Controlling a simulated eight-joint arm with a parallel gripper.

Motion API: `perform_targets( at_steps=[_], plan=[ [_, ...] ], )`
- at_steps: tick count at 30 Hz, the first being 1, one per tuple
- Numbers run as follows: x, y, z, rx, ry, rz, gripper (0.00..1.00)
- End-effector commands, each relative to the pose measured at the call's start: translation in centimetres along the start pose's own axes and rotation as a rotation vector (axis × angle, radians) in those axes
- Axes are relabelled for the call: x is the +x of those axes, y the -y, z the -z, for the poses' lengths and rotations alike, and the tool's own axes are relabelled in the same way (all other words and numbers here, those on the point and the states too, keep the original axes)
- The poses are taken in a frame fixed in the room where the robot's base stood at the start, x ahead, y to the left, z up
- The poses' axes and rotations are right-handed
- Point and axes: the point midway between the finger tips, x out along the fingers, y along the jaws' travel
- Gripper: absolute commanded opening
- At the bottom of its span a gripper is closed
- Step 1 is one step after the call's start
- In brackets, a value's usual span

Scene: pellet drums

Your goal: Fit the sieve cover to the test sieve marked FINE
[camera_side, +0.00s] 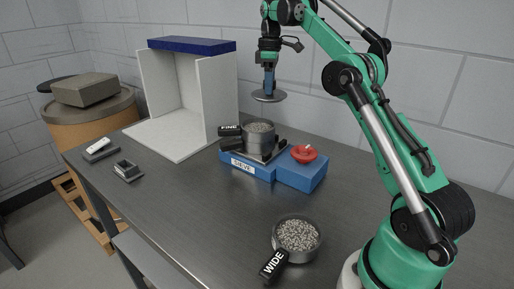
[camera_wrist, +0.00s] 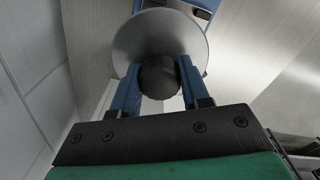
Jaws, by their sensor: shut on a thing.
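The sieve cover (camera_side: 268,98) is a flat grey disc with a dark knob. My gripper (camera_side: 268,86) is shut on that knob and holds the disc roughly level in the air. In the wrist view my gripper's blue fingers (camera_wrist: 158,67) press the knob from both sides, and the cover (camera_wrist: 135,38) spreads beyond them. The test sieve marked FINE (camera_side: 259,144) is a round grey pan with pellets, standing on the blue unit labelled SIEVE (camera_side: 244,167). The cover is above this sieve, clearly apart from it. In the wrist view the cover hides the sieve.
A second pellet-filled sieve (camera_side: 299,259) with a WIDE tag (camera_side: 272,267) stands at the table's front. A red knob (camera_side: 303,153) tops the blue unit's right part. A white booth (camera_side: 215,95) stands behind. Two small items (camera_side: 127,171) lie at left. The middle of the table is clear.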

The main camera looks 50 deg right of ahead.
Motion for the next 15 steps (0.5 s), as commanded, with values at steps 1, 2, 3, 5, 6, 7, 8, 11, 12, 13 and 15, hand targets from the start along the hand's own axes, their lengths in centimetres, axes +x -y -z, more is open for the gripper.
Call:
perform_targets(
  at_steps=[1, 2, 3, 5, 6, 7, 8, 11, 12, 13, 15],
  plan=[
    [0.1, 0.6, 1.1, -0.025, 0.000, 0.000, 0.00],
    [0.2, 0.9, 1.6, -0.035, 0.000, 0.000, 0.00],
    [0.2, 1.2, 2.1, -0.045, 0.000, 0.000, 0.00],
    [0.2, 1.4, 2.5, -0.055, 0.000, 0.000, 0.00],
    [0.3, 1.6, 2.7, -0.058, 0.000, 0.000, 0.00],
    [0.3, 1.6, 2.7, -0.059, 0.000, 0.000, 0.00],
    [0.3, 1.6, 2.7, -0.059, 0.000, 0.000, 0.00],
    [0.3, 1.6, 2.7, -0.059, 0.000, 0.000, 0.00],
    [0.3, 1.6, 2.7, -0.058, 0.000, 0.000, 0.00],
    [0.3, 1.6, 2.7, -0.058, 0.000, 0.000, 0.00],
    [0.3, 1.5, 2.7, -0.058, 0.000, 0.000, 0.00]
  ],
)
